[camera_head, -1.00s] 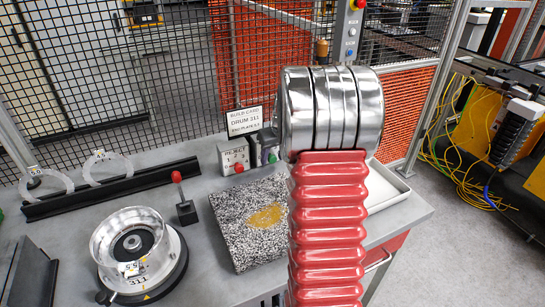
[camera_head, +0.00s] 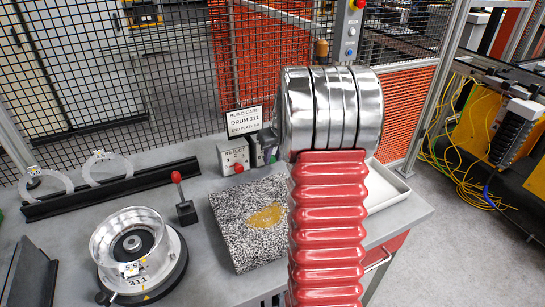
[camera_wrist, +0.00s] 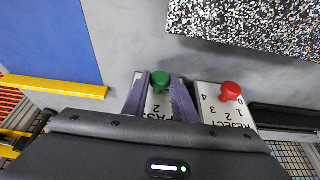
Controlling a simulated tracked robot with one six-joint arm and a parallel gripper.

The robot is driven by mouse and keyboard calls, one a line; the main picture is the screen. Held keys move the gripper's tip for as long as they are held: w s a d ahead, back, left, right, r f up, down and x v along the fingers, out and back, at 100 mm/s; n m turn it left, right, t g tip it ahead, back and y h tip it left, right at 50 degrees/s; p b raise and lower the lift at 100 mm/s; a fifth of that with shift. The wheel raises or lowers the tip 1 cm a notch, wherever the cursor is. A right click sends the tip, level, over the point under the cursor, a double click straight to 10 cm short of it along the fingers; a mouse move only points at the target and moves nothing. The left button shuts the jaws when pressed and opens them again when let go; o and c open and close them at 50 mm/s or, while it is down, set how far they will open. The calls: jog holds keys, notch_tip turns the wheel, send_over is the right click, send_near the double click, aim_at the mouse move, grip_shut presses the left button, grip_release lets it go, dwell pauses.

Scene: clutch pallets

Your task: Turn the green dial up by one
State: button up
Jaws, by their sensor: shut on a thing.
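The green dial (camera_wrist: 160,80) sits on a white box labelled PASS (camera_wrist: 158,103) in the wrist view; a 2 shows on its face, and most other marks are hidden. My gripper (camera_wrist: 162,90) has its purple-grey fingers on both sides of the green dial and is shut on it. The number the dial points at is not clear. In the head view my gripper (camera_head: 262,150) is beside the reject box and the green dial is mostly hidden behind it.
The reject box (camera_head: 233,155) with its red dial (camera_wrist: 230,91) stands close beside. A speckled plate (camera_head: 250,232), a red-knobbed lever (camera_head: 185,207) and a drum (camera_head: 128,240) are on the grey bench. A mesh fence (camera_head: 160,60) stands behind.

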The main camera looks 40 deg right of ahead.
jog(key=shift+d+y, duration=0.1)
jog(key=shift+y, duration=0.3)
jog(key=y, duration=0.1)
jog(key=m+t+y, duration=0.1)
jog(key=y, duration=0.1)
jog(key=shift+s+d+f+t, duration=0.1)
jog(key=shift+d+f+t, duration=0.1)
jog(key=shift+d+t, duration=0.15)
jog(key=y, duration=0.2)
jog(key=t+y, duration=0.1)
jog(key=y, duration=0.1)
jog(key=shift+s+d+f+m, duration=0.15)
jog(key=shift+d+m, duration=0.1)
jog(key=shift+m, duration=0.15)
jog(key=o, duration=1)
jog(key=shift+d, duration=0.1)
